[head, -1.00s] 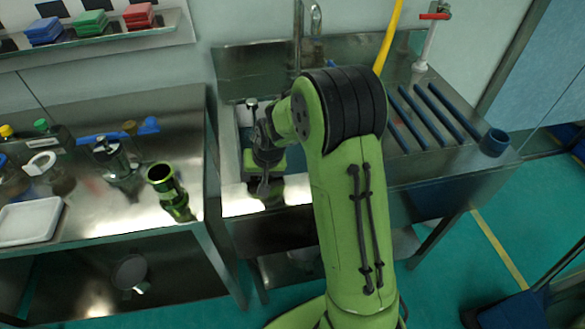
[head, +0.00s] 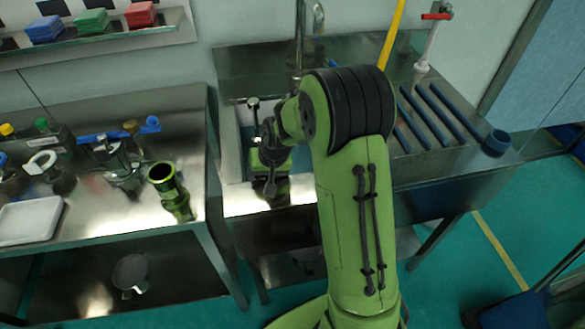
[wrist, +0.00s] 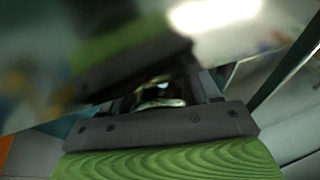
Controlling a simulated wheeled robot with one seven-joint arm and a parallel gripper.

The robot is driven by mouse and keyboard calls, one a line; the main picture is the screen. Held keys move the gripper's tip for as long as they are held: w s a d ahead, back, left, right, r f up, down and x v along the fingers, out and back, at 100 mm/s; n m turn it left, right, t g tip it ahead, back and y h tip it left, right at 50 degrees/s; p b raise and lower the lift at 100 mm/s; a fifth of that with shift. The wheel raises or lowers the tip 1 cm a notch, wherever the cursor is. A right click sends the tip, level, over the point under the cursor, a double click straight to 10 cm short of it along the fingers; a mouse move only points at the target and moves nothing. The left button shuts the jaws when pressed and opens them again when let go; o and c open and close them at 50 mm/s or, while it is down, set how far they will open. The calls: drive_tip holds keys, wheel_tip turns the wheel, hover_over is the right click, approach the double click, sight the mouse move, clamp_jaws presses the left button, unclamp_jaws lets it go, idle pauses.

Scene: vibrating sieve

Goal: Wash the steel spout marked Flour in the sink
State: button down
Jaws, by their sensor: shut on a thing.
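My gripper (wrist: 160,101) is shut on a shiny metal piece, which I take to be the steel spout (wrist: 162,90). Only a small part of it shows between the dark jaws in the wrist view, and no Flour marking can be read. In the head view my gripper (head: 271,166) is low at the sink (head: 232,160), its fingertips and the held piece mostly hidden by my own wrist and arm. A tall tap (head: 299,45) stands behind the sink. Whether water is running, or the spout touches the basin, I cannot tell.
A steel table (head: 150,225) on the left holds a shiny green-tinted tube (head: 169,190), a steel vessel (head: 122,170), a white tray (head: 30,220) and capped bottles.

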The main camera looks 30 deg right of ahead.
drive_tip(key=shift+w+a, duration=0.25)
drive_tip(key=shift+a, duration=0.55)
drive_tip(key=shift+a+r, duration=0.1)
drive_tip(key=shift+s+d, duration=0.2)
drive_tip(key=shift+d, duration=0.65)
drive_tip(key=shift+w+a, duration=0.15)
drive_tip(key=shift+a, duration=0.6)
